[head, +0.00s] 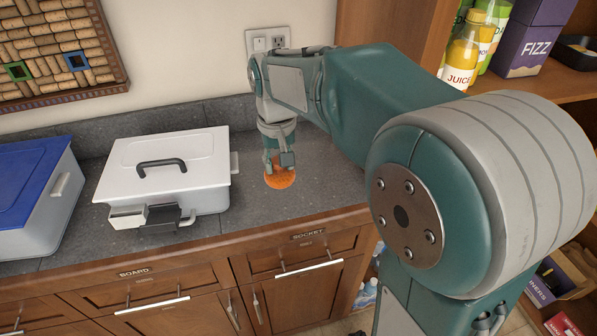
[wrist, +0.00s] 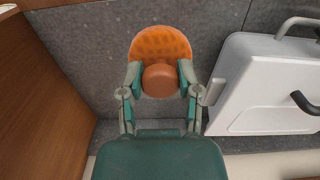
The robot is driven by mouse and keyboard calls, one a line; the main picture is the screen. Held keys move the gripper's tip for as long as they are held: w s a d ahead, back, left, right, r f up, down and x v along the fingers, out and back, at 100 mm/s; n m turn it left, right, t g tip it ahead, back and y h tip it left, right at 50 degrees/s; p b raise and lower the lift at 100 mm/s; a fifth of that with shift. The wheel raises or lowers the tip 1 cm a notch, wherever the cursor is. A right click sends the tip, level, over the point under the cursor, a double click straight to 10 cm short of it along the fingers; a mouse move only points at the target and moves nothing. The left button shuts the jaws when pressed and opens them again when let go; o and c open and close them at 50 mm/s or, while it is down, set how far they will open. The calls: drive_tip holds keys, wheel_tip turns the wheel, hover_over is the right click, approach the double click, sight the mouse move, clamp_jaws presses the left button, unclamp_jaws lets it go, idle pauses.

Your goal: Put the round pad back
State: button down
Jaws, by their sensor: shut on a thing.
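The round pad (head: 280,180) is an orange disc at the countertop, right of the white box. In the wrist view its dimpled disc (wrist: 158,42) shows beyond a smooth, darker orange knob (wrist: 160,80). My gripper (head: 279,163) points down over the pad. In the wrist view my gripper (wrist: 160,78) has its two fingers on either side of the knob, shut on it. I cannot tell whether the pad touches the counter or hangs just above it. Its underside is hidden.
A white box (head: 165,155) with a black handle and front latch stands left of the pad. A blue-lidded box (head: 30,185) is further left. The grey countertop (head: 325,170) is clear around the pad. A wall socket (head: 268,42) is behind; shelves with juice bottles (head: 462,55) stand right.

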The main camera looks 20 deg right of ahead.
drive_tip(key=w+d+f, duration=0.6)
drive_tip(key=w, duration=0.1)
drive_tip(key=shift+d+f, duration=0.25)
drive_tip(key=shift+w+a+f, duration=0.3)
drive_tip(key=shift+a+f, duration=0.05)
drive_tip(key=shift+f, duration=0.05)
drive_tip(key=f, duration=0.3)
drive_tip(key=shift+w+d+f, duration=0.2)
drive_tip(key=shift+d, duration=0.35)
drive_tip(key=shift+f, duration=0.2)
drive_tip(key=shift+c, duration=1.5)
unclamp_jaws()
drive_tip(key=shift+a, duration=0.4)
